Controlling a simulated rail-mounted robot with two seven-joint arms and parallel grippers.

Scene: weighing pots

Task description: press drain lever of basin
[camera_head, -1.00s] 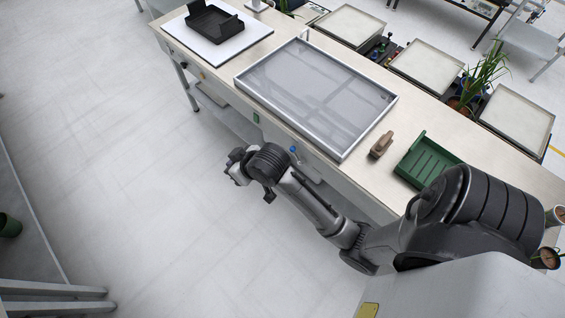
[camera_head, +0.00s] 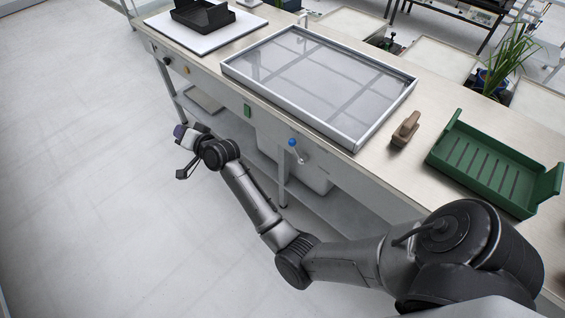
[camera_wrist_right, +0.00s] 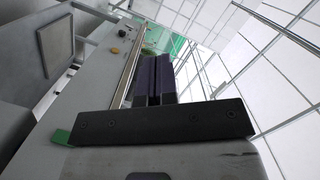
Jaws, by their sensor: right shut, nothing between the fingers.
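The basin (camera_head: 290,106) is a shallow, metal-rimmed rectangular tray with a glassy grey inside, set into the bench top. The drain lever (camera_head: 293,143) has a blue ball end and a pale rod, on the bench front below the basin's near rim. My right gripper (camera_head: 180,132) is out over the floor in front of the bench, left of the lever and apart from it. Its dark purple fingers (camera_wrist_right: 152,80) lie side by side, shut and empty, in the right wrist view. The lever is not seen there. My left gripper is not in view.
A green slotted tray (camera_head: 490,165) and a brown wooden object (camera_head: 405,130) stand on the bench right of the basin. A black tray (camera_head: 203,16) sits on a white board at the far left. A green switch (camera_head: 247,111) is on the bench front. Floor at left is clear.

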